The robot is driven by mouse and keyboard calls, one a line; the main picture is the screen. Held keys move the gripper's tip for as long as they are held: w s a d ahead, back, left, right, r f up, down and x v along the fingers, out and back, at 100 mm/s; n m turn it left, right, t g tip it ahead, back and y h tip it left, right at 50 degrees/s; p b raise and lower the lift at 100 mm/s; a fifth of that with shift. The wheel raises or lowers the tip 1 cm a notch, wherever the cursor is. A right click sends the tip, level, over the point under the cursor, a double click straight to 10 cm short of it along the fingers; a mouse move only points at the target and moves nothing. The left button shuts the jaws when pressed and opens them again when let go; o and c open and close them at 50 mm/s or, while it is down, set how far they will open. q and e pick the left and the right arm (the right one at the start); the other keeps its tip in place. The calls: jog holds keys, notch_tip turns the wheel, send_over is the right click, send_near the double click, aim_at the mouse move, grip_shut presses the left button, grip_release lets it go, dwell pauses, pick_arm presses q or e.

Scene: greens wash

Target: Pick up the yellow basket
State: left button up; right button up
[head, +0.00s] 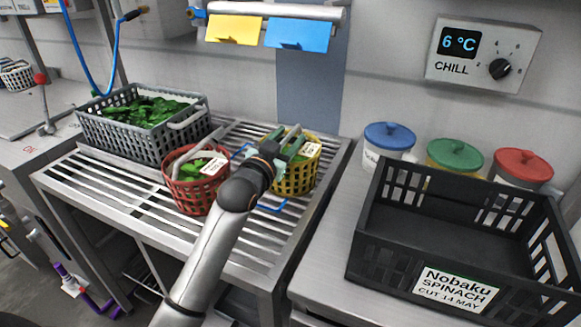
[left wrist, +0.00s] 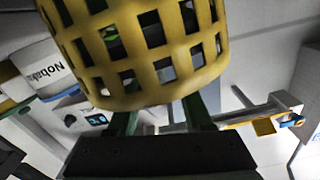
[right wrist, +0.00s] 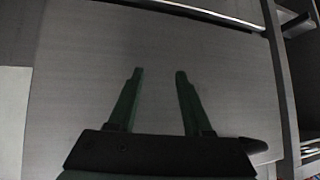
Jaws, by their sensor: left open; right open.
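The yellow basket (head: 303,178) stands on the slatted metal rack, right of the red basket (head: 190,195), with a white label near its rim and a light handle. It also fills the upper middle of the left wrist view (left wrist: 150,60). My left gripper (head: 286,143) is open at the basket's top, by the handle. The basket hides its fingertips in the left wrist view, so I cannot tell whether the handle lies between them. My right gripper (right wrist: 158,72) is open and empty, facing a plain grey surface; it is not in the head view.
A grey crate of greens (head: 100,130) stands at the rack's back left. A black crate (head: 400,235) labelled Nobaku Spinach is on the right counter. Blue- (head: 390,135), green- (head: 455,153) and red-lidded (head: 523,164) tubs stand behind it. The rack's front is clear.

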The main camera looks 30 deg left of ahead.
pick_arm(q)
jog(key=shift+w, duration=0.8)
grip_shut()
dwell(0.8)
jog(key=shift+r, duration=0.1)
